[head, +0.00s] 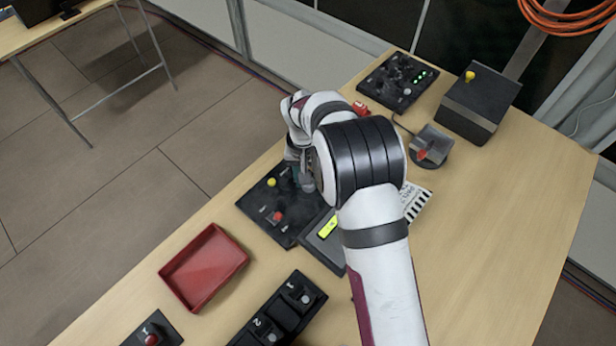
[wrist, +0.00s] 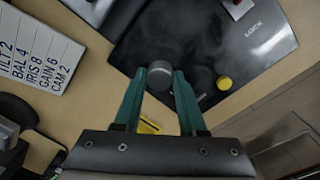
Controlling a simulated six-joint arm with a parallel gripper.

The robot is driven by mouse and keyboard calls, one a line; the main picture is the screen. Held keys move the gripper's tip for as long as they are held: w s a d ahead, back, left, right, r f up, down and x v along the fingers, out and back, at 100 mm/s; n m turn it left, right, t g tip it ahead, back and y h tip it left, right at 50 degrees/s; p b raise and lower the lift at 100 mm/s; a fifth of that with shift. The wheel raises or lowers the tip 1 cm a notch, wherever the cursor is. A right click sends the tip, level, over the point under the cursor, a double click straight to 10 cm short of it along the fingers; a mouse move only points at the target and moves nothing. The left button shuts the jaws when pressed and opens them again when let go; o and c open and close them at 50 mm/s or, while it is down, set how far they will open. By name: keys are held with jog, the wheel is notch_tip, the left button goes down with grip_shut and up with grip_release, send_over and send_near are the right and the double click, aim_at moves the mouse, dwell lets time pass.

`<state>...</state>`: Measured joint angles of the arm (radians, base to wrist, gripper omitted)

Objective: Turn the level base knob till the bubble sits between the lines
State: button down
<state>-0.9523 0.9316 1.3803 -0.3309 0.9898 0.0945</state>
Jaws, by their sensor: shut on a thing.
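The black level base (head: 255,212) lies on the table and also shows in the wrist view (wrist: 205,45). It carries a yellow knob (head: 271,182) and a red knob (head: 277,216); "LOCK" is printed on it. A yellow-green vial (head: 327,229) sits on a dark block beside it; I cannot make out the bubble or lines. My gripper (wrist: 160,80) points down over the base, its teal fingers shut on a round grey knob (wrist: 160,71). In the head view my arm partly hides the gripper and that knob.
A red tray (head: 203,267) and a black numbered switch box (head: 280,312) stand nearer. A striped card (head: 417,203) with writing lies right of my arm. A small grey stand (head: 430,147), black box (head: 480,103) and lit panel (head: 397,82) are behind. The table's right side is clear.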

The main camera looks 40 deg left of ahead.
jog(key=shift+c, duration=2.3)
grip_release()
notch_tip(320, 180, up, 16)
jog(key=shift+s+a, duration=0.25)
jog(key=shift+a, duration=0.1)
jog(key=shift+f, duration=0.1)
jog(key=d+r+m, duration=0.3)
jog(key=d+r, duration=0.1)
jog(key=d, duration=0.6)
jog(key=d+r+m, duration=0.3)
jog(key=d, duration=0.8)
jog(key=s+d+f+m+y, duration=0.2)
jog(key=s+d+m, duration=0.5)
jog(key=s+d, duration=0.8)
jog(key=shift+s+f+g, duration=0.3)
jog(key=shift+f, duration=0.35)
